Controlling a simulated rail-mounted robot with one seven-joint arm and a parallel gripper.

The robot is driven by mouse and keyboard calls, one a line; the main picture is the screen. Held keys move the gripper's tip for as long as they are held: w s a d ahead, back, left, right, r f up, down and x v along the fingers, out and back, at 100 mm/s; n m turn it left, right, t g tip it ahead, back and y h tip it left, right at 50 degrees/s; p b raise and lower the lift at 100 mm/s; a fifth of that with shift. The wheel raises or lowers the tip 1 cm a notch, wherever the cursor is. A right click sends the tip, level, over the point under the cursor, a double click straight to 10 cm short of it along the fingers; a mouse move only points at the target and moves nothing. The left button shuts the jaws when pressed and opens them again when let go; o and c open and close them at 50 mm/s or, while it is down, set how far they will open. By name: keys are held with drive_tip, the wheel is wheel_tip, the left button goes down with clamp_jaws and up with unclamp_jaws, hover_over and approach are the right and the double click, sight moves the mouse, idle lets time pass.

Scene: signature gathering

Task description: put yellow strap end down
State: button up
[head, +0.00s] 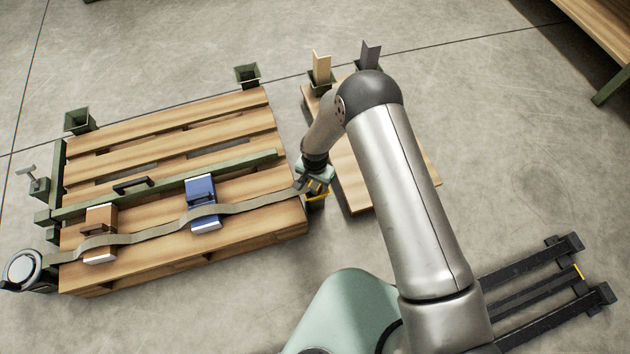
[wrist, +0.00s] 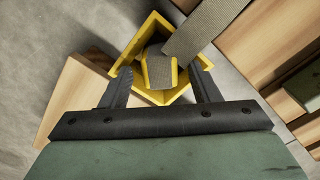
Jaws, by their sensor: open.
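The strap (head: 258,204), a grey-green band, runs over the pallet from the left side to the right edge. Its yellow strap end (wrist: 157,68) has a grey face and sits within a yellow open-topped holder (wrist: 150,32) in the wrist view. The webbing (wrist: 208,27) comes in from the upper right. My gripper (wrist: 161,76) is open, its two dark fingers on either side of the strap end with gaps visible. In the head view my gripper (head: 316,184) is at the pallet's right edge, and the strap end is mostly hidden there.
The wooden pallet (head: 165,133) carries a blue case (head: 201,190), a brown case (head: 101,220) and a long green bar (head: 240,163). A wooden board (head: 360,200) lies right of my gripper. A round winder (head: 24,268) is at the far left.

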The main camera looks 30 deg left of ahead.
sight(315, 184)
wheel_tip(315, 184, up, 13)
drive_tip(key=p, duration=0.5)
drive_tip(key=w+d+r, duration=0.3)
drive_tip(key=d+r, duration=0.7)
drive_tip(key=d, duration=0.1)
drive_tip(key=w+d+r, duration=0.3)
drive_tip(key=d+r, duration=0.7)
drive_tip(key=r, duration=0.1)
drive_tip(key=s+d+r, duration=0.5)
drive_tip(key=s+d, duration=0.3)
drive_tip(key=d, duration=0.2)
drive_tip(key=s+d+r+m, duration=0.1)
drive_tip(key=s+d+r, duration=0.5)
drive_tip(key=d, duration=0.5)
drive_tip(key=s, duration=0.2)
drive_tip(key=shift+s+r+g, duration=0.3)
drive_tip(key=shift+s, duration=0.05)
